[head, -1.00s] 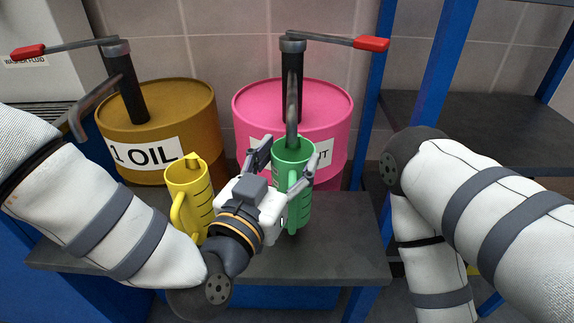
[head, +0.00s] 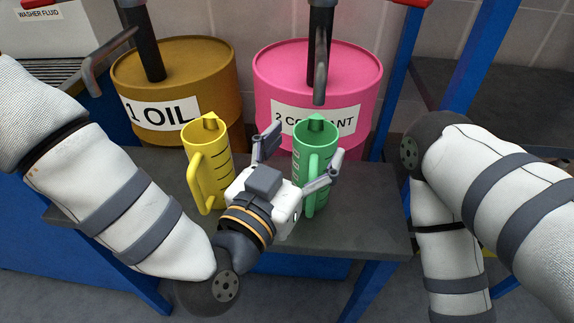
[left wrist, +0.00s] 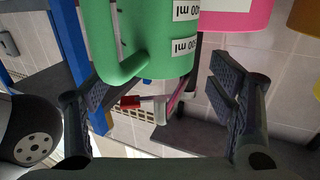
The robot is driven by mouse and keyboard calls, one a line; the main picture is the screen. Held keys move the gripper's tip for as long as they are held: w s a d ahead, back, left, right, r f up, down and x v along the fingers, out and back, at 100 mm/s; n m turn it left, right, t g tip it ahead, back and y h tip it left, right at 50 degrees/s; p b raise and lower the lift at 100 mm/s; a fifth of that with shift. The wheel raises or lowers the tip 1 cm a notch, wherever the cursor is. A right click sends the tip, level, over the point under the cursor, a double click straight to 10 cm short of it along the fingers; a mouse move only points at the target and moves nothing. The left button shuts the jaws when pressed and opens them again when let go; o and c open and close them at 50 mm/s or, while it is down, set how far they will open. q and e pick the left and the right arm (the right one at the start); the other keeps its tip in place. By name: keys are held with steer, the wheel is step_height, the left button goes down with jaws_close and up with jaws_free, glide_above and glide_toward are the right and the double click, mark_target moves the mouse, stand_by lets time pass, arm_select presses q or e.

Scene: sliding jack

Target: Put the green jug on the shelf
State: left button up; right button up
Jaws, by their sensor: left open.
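The green jug (head: 316,160) stands upright on a dark bench top (head: 365,225), in front of the pink drum. My left gripper (head: 297,160) is open at the jug, one finger to its left and the other by its handle at the right. In the left wrist view the green jug (left wrist: 150,35) fills the upper middle, between and beyond the open fingers (left wrist: 155,95). I cannot tell whether a finger touches it. A dark shelf (head: 500,110) in a blue frame is at the right. My right arm comes in from the right, its gripper out of view.
A yellow jug (head: 207,160) stands close left of my left gripper. Behind are the brown oil drum (head: 175,75) and the pink coolant drum (head: 290,75), with a pump spout (head: 321,75) above the green jug. A blue post (head: 477,60) stands before the shelf.

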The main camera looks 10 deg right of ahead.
arm_select(q)
steer(key=v, duration=1)
steer(key=s+a+f+n+g+y, duration=0.25)
steer(key=s+a+f+g, duration=0.25)
steer(key=f, duration=0.7)
steer(key=s+a+f+n+g+y, duration=0.1)
steer(key=s+a+f+g+y, duration=0.3)
steer(key=f, duration=0.8)
steer(key=s+a+f+n+g+y, duration=0.2)
steer(key=s+a+f+g, duration=0.15)
steer(key=s+a, duration=0.6)
steer(key=s+a+f+n+g+y, duration=0.3)
steer(key=s+a+g, duration=0.3)
steer(key=s, duration=0.6)
steer(key=shift+t+h, duration=0.25)
steer(key=shift+t, duration=0.7)
steer(key=shift+w+a+r+p, duration=0.25)
steer(key=shift+w+r+p, duration=0.45)
steer(key=shift+r, duration=0.15)
steer(key=shift+w+a+r+p, duration=0.3)
steer(key=shift+w+r+p, duration=0.25)
steer(key=shift+w+r, duration=0.25)
arm_select(e)
steer(key=shift+t, duration=0.7)
steer(key=shift+w+r, duration=1.6)
